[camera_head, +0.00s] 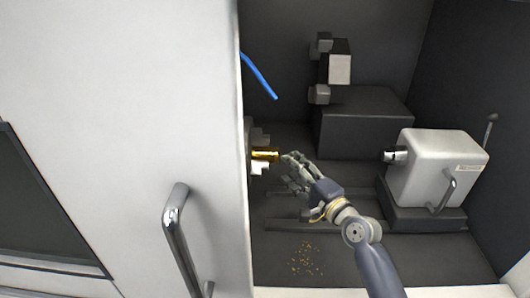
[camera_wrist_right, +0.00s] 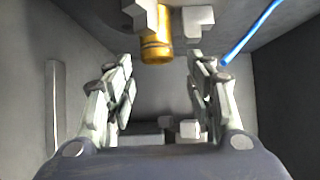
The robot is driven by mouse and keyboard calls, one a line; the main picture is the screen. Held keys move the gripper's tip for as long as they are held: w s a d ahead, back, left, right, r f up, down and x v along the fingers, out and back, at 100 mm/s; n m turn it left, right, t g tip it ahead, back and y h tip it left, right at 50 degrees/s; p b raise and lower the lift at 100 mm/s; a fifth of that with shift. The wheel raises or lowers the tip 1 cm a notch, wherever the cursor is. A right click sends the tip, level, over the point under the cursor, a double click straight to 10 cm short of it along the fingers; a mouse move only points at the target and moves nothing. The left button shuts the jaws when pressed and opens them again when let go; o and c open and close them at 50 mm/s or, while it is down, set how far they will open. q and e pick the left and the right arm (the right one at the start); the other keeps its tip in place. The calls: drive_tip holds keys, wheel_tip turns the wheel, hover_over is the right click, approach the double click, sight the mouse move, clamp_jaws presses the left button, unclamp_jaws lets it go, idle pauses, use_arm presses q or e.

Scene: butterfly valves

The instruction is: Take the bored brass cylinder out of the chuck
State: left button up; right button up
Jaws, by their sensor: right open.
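The brass cylinder (camera_head: 265,154) sticks out to the right from the chuck (camera_head: 257,139) at the left of the machine's interior. Part of the chuck is hidden behind the white door. In the right wrist view the cylinder (camera_wrist_right: 156,46) hangs from the top between the grey chuck jaws (camera_wrist_right: 197,20). My right gripper (camera_head: 291,166) is open and empty, just right of the cylinder's free end. In the wrist view its fingers (camera_wrist_right: 160,88) are spread to either side, with the cylinder beyond them and apart from them. My left gripper is not in view.
A blue hose (camera_head: 259,76) hangs above the chuck. The white door with a metal handle (camera_head: 177,240) fills the left. A tailstock (camera_head: 432,168) stands at the right. A dark tool block (camera_head: 358,125) stands behind. Brass chips (camera_head: 305,260) lie on the floor.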

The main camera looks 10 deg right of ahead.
sight(271, 154)
drive_tip(key=p+x, duration=0.1)
drive_tip(key=x, duration=0.5)
drive_tip(key=shift+w+f, duration=0.2)
drive_tip(key=shift+c, duration=1.1)
drive_tip(key=shift+s, duration=0.1)
drive_tip(key=c, duration=0.9)
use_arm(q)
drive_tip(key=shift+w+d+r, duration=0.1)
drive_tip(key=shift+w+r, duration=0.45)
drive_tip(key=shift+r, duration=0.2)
use_arm(e)
drive_tip(key=shift+d+r, duration=0.1)
drive_tip(key=shift+r, duration=0.1)
clamp_jaws()
